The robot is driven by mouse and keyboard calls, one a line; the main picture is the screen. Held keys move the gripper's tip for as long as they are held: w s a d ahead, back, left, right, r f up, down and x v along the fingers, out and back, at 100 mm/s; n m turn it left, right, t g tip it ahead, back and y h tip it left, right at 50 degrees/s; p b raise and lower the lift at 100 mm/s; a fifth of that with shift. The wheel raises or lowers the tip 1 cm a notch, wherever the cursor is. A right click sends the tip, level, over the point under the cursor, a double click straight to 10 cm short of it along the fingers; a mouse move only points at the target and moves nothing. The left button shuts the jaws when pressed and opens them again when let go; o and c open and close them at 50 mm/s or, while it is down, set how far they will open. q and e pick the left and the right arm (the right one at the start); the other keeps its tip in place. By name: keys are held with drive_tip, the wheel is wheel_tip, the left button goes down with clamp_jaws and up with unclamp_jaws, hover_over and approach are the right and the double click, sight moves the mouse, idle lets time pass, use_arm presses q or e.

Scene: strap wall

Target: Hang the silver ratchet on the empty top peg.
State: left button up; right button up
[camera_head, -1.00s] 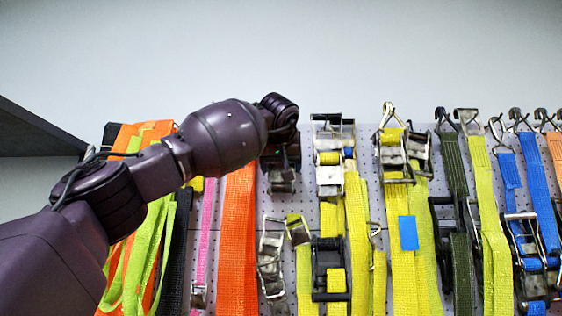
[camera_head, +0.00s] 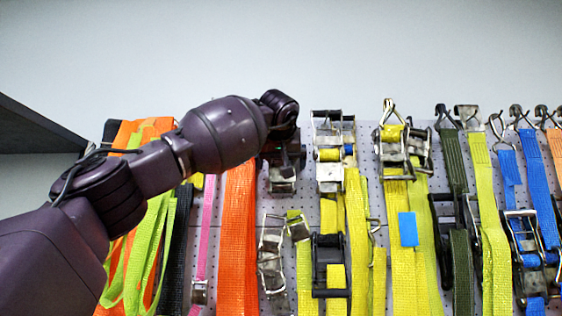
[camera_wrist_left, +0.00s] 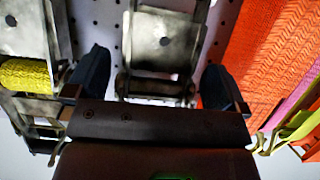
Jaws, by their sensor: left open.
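A silver ratchet (camera_head: 282,179) hangs at the pegboard just below my left wrist in the head view; its upper part is hidden behind the hand. In the left wrist view the silver ratchet (camera_wrist_left: 165,40) shows as a worn metal plate with a crossbar between two dark fingers. My left gripper (camera_wrist_left: 152,80) is open, with one finger on each side of the ratchet and gaps visible. In the head view my left gripper (camera_head: 284,158) is mostly hidden by its own wrist. The top peg cannot be made out. My right gripper is not in view.
Another silver buckle (camera_head: 271,255) hangs lower down. A wide orange strap (camera_head: 237,235) hangs close on the left, and a yellow-strapped ratchet (camera_head: 330,155) close on the right. More straps fill the pegboard (camera_head: 366,145). A dark shelf (camera_head: 35,130) juts in at left. The wall above is clear.

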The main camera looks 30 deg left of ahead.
use_arm(q)
drive_tip(key=b+v, duration=0.1)
drive_tip(key=v, duration=1)
drive_tip(key=shift+b, duration=0.3)
